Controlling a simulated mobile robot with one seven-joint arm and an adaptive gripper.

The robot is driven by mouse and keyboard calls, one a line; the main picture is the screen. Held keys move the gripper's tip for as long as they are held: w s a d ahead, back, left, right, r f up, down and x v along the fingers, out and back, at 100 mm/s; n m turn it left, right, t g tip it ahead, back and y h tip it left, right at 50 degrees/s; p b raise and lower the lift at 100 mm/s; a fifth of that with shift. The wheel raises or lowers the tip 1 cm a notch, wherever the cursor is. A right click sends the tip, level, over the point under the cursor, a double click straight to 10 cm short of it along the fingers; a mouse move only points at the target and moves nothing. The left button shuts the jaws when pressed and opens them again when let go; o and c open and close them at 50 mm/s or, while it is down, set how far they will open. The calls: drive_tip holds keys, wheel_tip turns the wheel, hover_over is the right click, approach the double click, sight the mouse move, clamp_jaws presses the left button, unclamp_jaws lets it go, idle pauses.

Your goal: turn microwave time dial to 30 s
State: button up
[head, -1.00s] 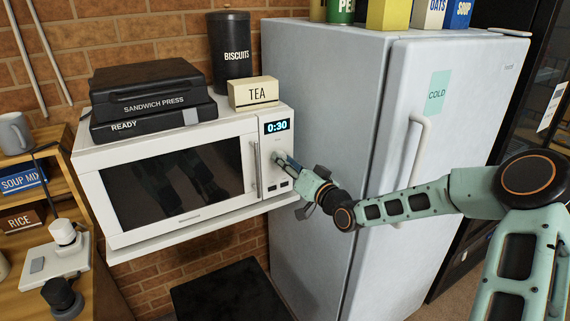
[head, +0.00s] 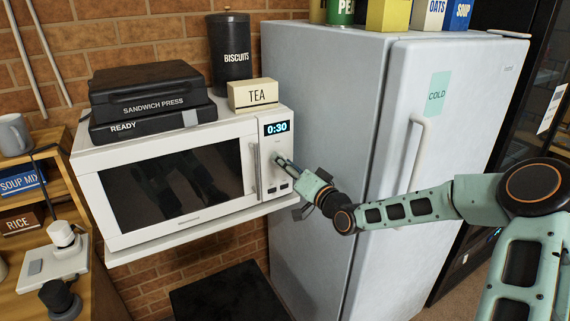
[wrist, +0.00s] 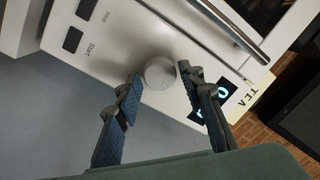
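The white microwave (head: 110,215) stands on a shelf, and its display (head: 276,128) reads 0:30. Its round, pale time dial (wrist: 160,73) shows in the wrist view, in front of and between my fingertips. My gripper (wrist: 161,75) is open, with one finger on each side of the dial and small gaps showing beside it. In the head view my gripper (head: 284,163) points at the control panel from the right, and its fingers partly hide the dial area. No pointer mark on the dial is readable.
The microwave's door handle (head: 257,172) runs close left of the panel. The fridge (head: 325,120) stands close on the right. A tea box (head: 253,94), biscuit tin (head: 230,55) and sandwich press (head: 150,92) sit on top of the microwave.

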drive_tip(key=shift+o, duration=0.6)
drive_tip(key=v, duration=1.2)
drive_tip(key=shift+a, duration=0.1)
